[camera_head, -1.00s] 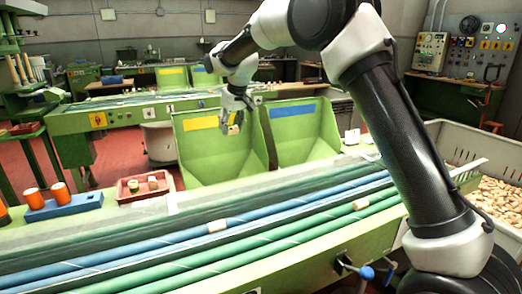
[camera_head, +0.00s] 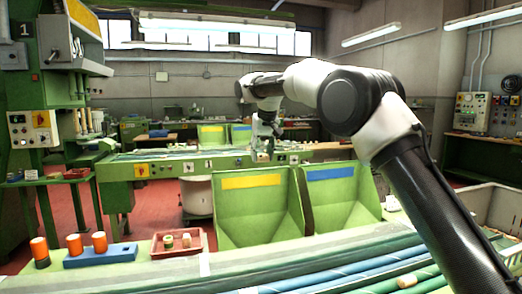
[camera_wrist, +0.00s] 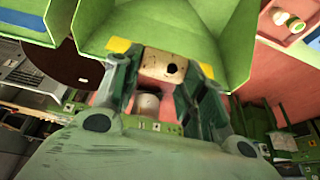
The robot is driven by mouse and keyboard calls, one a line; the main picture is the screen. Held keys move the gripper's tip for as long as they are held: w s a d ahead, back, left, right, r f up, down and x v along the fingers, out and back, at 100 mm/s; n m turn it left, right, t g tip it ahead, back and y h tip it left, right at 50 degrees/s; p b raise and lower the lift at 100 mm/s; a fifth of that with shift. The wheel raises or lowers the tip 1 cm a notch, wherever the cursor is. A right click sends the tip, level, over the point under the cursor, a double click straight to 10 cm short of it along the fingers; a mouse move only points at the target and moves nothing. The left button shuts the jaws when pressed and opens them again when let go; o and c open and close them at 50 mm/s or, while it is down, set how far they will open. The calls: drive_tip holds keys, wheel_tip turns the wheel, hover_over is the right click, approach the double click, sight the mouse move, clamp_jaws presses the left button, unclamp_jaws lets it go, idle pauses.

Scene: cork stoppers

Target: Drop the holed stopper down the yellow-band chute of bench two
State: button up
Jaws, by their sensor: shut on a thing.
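My gripper (camera_head: 264,150) hangs near the upper rim of the nearer yellow-band chute in the head view. In the wrist view my gripper (camera_wrist: 160,85) is shut on a pale cork stopper (camera_wrist: 150,62) with a dark round hole in its face. The green yellow-band chute (camera_head: 255,212) has a yellow strip along its back wall. In the wrist view, green chute walls (camera_wrist: 200,25) and bits of yellow show behind the held stopper. A blue-band chute (camera_head: 340,205) stands to its right. No number for this bench can be read.
A smaller chute pair with yellow (camera_head: 211,129) and blue (camera_head: 241,128) bands stands farther back. A red tray (camera_head: 178,243) with stoppers and a blue block (camera_head: 100,255) with orange pieces sit at left. A loose stopper (camera_head: 407,281) lies on the nearer belts.

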drive_tip(key=shift+f, duration=2.35)
drive_tip(key=o, duration=0.8)
drive_tip(key=shift+c, duration=0.2)
